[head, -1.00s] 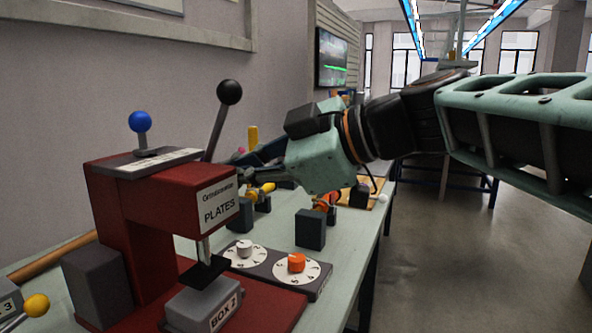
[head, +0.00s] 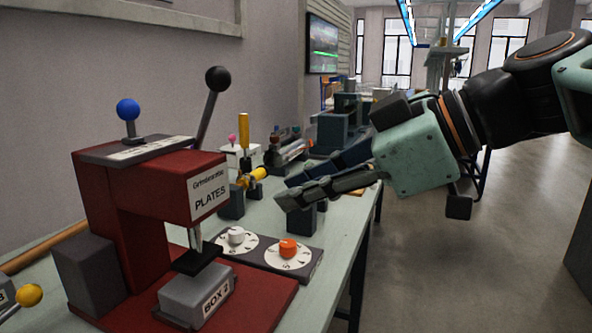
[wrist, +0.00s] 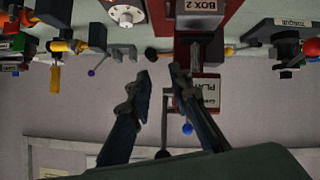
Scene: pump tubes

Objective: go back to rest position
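My gripper (head: 284,191) hangs above the bench's right part, right of the red press and higher than the dials. Its two dark fingers point left. In the wrist view the fingers (wrist: 160,73) are apart with nothing between them, so it is open and empty. The red press (head: 150,215) with the PLATES label stands at the left of the head view. It has a blue-knobbed lever (head: 128,109) and a black-knobbed lever (head: 217,79). A grey box (head: 197,293) marked BOX 2 sits on its base, under the dark press foot.
A dial panel with a white knob (head: 236,235) and an orange knob (head: 289,248) lies right of the press. Yellow-tipped fixtures (head: 244,132) and other equipment stand behind, near the wall. Open floor (head: 450,260) lies right of the bench.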

